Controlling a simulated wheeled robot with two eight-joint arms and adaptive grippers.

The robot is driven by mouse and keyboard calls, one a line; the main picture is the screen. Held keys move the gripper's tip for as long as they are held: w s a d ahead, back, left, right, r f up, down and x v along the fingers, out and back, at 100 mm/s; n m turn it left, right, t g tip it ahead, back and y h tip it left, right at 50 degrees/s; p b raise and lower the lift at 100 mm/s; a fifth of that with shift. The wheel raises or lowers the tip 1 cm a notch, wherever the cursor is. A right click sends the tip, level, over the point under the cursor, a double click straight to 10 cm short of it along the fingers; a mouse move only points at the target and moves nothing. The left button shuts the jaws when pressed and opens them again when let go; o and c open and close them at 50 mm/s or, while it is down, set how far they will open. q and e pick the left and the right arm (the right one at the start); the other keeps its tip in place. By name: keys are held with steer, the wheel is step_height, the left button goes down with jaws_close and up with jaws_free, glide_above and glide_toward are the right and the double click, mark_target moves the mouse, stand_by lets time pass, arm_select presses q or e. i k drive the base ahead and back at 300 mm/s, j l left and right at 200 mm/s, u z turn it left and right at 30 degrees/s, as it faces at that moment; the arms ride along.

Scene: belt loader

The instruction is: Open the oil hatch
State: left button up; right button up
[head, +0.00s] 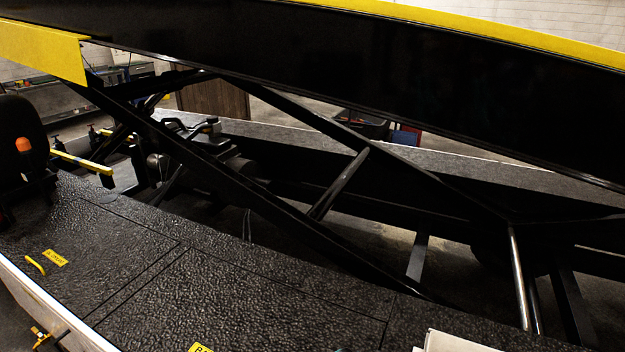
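The black textured deck of the belt loader fills the lower left in the head view. Thin seams divide it into panels. The left panel (85,285) carries a small yellow label (54,258) and a short yellow strip, possibly a handle (35,265). Another yellow label (200,348) is cut off at the bottom edge, on the panel (260,290) to the right. The label text is too small to read, so I cannot tell which panel is the oil hatch. The panels look flush with the deck. Neither gripper is in view.
The black conveyor boom (350,75) with yellow edging slopes across the top, above crossing black struts (270,205). A black seat (18,140) stands at far left, near a yellow bar (80,163). A white piece (455,342) intrudes at bottom right.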

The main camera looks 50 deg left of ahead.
mark_target(81, 253)
steer(key=k+j, duration=0.4)
steer(key=k+j+u, duration=0.15)
steer(key=k+j, duration=0.3)
steer(key=j, duration=0.2)
steer(key=u, duration=2.5)
steer(key=i+z, duration=0.1)
steer(key=z, duration=0.25)
steer(key=j+z, duration=0.15)
steer(key=z, duration=0.2)
steer(key=i+j+z, duration=0.1)
steer(key=z, duration=0.2)
steer(key=i+j+z, duration=0.25)
steer(key=j, duration=0.35)
steer(key=j+z, duration=0.3)
steer(key=j, duration=0.35)
steer(key=j+z, duration=0.25)
steer(key=j, duration=0.85)
steer(key=i+j, duration=0.1)
steer(key=j, duration=0.35)
